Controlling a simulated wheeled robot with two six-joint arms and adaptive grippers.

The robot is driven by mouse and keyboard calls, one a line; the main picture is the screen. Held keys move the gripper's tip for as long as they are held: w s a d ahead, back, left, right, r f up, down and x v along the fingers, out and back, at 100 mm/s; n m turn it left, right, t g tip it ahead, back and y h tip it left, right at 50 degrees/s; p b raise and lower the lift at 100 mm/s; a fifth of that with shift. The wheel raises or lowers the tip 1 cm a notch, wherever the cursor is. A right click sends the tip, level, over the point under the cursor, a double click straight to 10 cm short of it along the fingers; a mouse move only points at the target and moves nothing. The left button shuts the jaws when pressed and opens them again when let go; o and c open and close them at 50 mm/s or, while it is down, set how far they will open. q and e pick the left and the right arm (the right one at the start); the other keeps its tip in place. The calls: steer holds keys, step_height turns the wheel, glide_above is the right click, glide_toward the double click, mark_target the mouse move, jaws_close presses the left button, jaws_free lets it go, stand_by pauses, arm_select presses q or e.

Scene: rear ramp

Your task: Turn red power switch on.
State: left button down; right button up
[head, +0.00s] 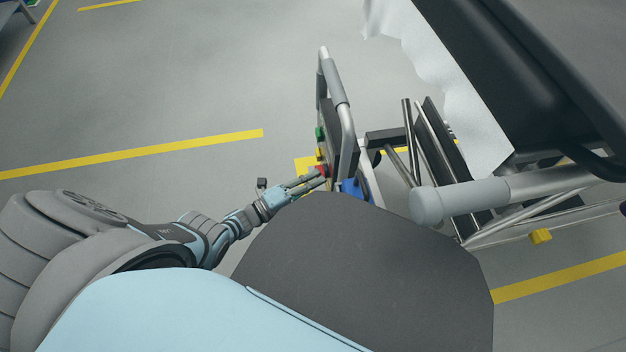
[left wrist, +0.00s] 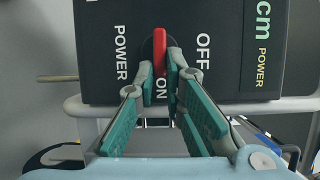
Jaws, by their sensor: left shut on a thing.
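The red power switch (left wrist: 160,48) sits on a black panel (left wrist: 110,20) in the left wrist view. Its handle lies vertical in that picture, with its lower end between my left fingertips. The word ON is just below it, partly framed by the fingers; OFF is to its right and POWER to its left. My left gripper (left wrist: 160,72) is shut on the switch handle. In the head view the red switch (head: 320,170) shows small on the upright panel, with my left gripper (head: 317,179) at it. My right gripper is out of view.
The panel is on a cart with a grey tubular handle (head: 347,125). Green and yellow buttons (head: 320,133) sit above the switch. A black padded bed with a white sheet (head: 455,90) stands to the right. Grey floor with yellow lines is open to the left.

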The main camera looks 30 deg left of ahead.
arm_select(q)
steer(key=c, duration=1.7)
jaws_free()
steer(key=v, duration=1.2)
